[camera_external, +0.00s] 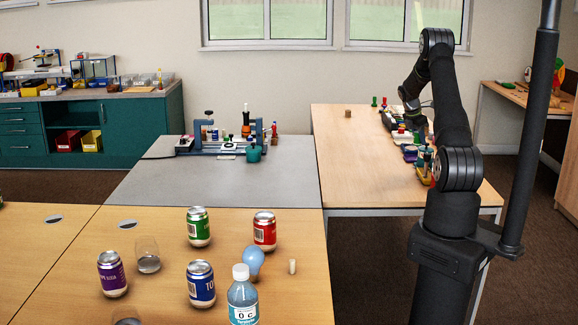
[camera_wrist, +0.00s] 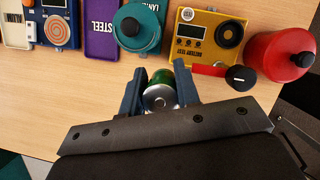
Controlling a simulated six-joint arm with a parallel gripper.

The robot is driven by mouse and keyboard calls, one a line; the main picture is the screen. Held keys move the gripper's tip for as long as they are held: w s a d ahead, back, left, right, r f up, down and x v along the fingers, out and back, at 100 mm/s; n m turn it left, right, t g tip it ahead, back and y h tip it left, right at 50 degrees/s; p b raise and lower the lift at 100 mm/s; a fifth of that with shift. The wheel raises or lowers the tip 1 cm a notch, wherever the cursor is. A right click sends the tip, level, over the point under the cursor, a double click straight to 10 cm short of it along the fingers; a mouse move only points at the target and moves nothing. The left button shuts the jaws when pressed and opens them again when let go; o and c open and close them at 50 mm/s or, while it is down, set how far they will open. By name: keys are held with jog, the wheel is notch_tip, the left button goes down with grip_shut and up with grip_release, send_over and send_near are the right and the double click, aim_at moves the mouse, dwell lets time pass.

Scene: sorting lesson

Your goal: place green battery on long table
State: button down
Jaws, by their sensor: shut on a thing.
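My gripper (camera_wrist: 159,90) is shut on the green battery (camera_wrist: 160,76) in the wrist view. The battery's silvery round end faces the camera, with green showing behind it. The fingers stand on its left and right sides. Beyond it lies a wooden tabletop, which I take to be the long table (camera_external: 350,165), at the right in the external view. My arm reaches over this table's right side there. The gripper and battery cannot be made out in the external view. Whether the battery touches the table is unclear.
In the wrist view, a yellow battery tester (camera_wrist: 208,40), a teal pot (camera_wrist: 138,27), a purple tray (camera_wrist: 101,28) and a red canister (camera_wrist: 280,56) line the far side. The long table's left half is mostly clear, with a small brown block (camera_external: 348,113).

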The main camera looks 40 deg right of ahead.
jog(key=s+d+r+n+t, duration=0.15)
jog(key=s+d+n, duration=0.35)
jog(key=s+d, duration=1)
jog(key=shift+w+f, duration=0.2)
jog(key=shift+f, duration=2.9)
jog(key=shift+w+f, duration=0.15)
jog(key=shift+f, duration=2.9)
jog(key=shift+f, duration=0.35)
jog(key=c, duration=1)
grip_release()
jog(key=shift+a, duration=0.1)
jog(key=v, duration=1.7)
jog(key=shift+s+a, duration=0.2)
jog(key=shift+a, duration=0.05)
